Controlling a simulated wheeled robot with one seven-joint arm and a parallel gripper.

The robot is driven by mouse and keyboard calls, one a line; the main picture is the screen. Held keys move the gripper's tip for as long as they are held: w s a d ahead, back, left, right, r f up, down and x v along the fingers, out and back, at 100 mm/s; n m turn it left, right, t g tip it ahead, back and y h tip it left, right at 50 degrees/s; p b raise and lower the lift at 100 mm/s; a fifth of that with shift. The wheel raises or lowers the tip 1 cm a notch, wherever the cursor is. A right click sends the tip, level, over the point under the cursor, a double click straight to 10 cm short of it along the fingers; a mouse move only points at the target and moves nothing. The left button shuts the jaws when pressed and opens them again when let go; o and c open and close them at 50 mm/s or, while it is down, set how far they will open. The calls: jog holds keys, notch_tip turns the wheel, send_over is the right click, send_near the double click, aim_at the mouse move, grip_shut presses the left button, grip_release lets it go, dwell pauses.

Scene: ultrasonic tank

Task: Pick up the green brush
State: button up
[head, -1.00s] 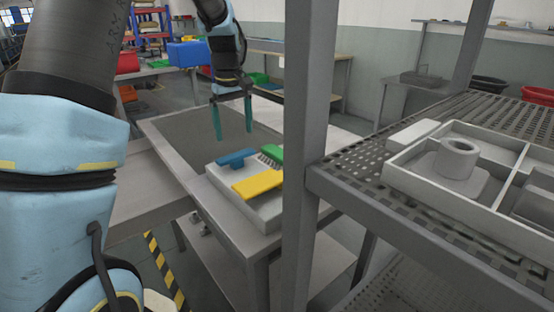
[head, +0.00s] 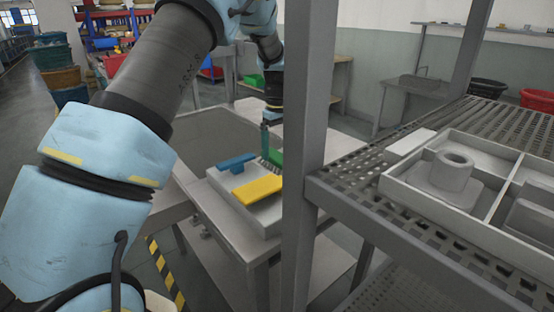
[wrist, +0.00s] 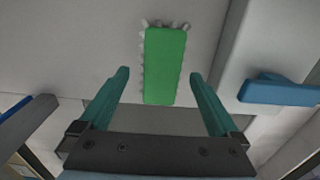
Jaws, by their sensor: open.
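The green brush (wrist: 165,66) lies in the wrist view with its long green back facing the camera and pale bristles showing round its edges. My gripper (wrist: 160,82) is open, with one teal finger off each long side of the brush, apart from it. In the head view the green brush (head: 276,157) shows only in part, beside the grey post and behind a teal finger. My gripper (head: 266,138) is over the brush there, partly hidden by the post.
A grey post (head: 305,130) stands close on the right. A perforated shelf (head: 400,215) holds a compartment tray (head: 490,207).

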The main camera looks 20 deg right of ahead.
aim_at(277, 155)
jog(key=shift+a+f+p, duration=0.1)
jog(key=shift+f+p, duration=0.25)
jog(key=shift+f, duration=1.4)
grip_shut()
jog(key=shift+r, duration=0.1)
notch_tip(277, 155, up, 10)
jog(key=shift+f+b, duration=0.1)
jog(key=shift+b, duration=1.1)
